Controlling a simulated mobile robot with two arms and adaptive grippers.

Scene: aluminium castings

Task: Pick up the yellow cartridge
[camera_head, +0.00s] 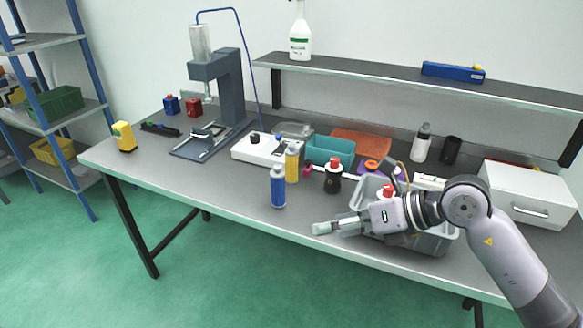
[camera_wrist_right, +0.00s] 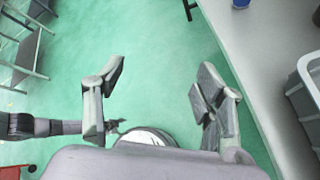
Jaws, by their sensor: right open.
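The yellow cartridge (camera_head: 292,162) is a yellow cylinder with a light top. It stands upright on the grey workbench (camera_head: 225,180), just behind a blue cartridge (camera_head: 278,186) that also stands upright. My right gripper (camera_head: 322,229) reaches in from the right near the bench's front edge, in front of and to the right of both cartridges, touching neither. In the right wrist view its two fingers (camera_wrist_right: 158,90) are spread with nothing between them, over the green floor. The yellow cartridge does not show in that view. My left gripper is not seen in the head view.
A grey bin (camera_head: 432,241) stands partly behind my right arm. A dark bottle with a red cap (camera_head: 333,175), a teal tray (camera_head: 330,150) and a white scale-like device (camera_head: 258,150) stand near the cartridges. A press (camera_head: 232,90) is further left. Bench is clear left of the blue cartridge.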

